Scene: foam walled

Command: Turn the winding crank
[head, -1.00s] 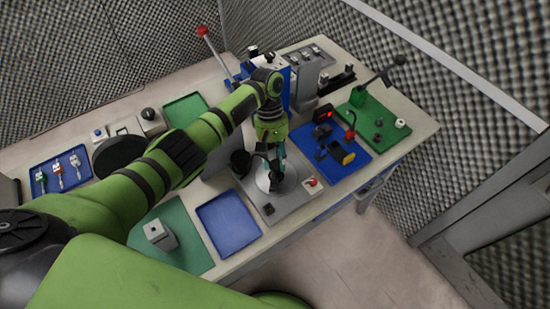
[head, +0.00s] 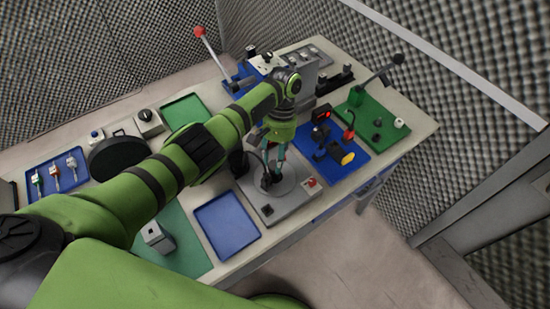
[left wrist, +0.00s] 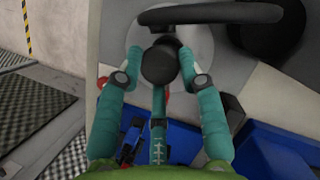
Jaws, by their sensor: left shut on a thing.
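The winding crank is a black knob (left wrist: 160,66) in the left wrist view, with a dark curved bar (left wrist: 215,14) above it, over a round grey disc. In the head view, the disc (head: 290,178) sits on a grey base plate (head: 285,209) at the table's front edge. My left gripper (left wrist: 158,60) has its teal fingers on both sides of the knob, shut on it. In the head view my left gripper (head: 270,178) reaches down over the disc and hides part of the crank. My right gripper is not in view.
A blue tray (head: 227,222) lies left of the base plate. A red-knobbed lever (head: 200,32) stands behind. A red button (head: 311,182) is close by.

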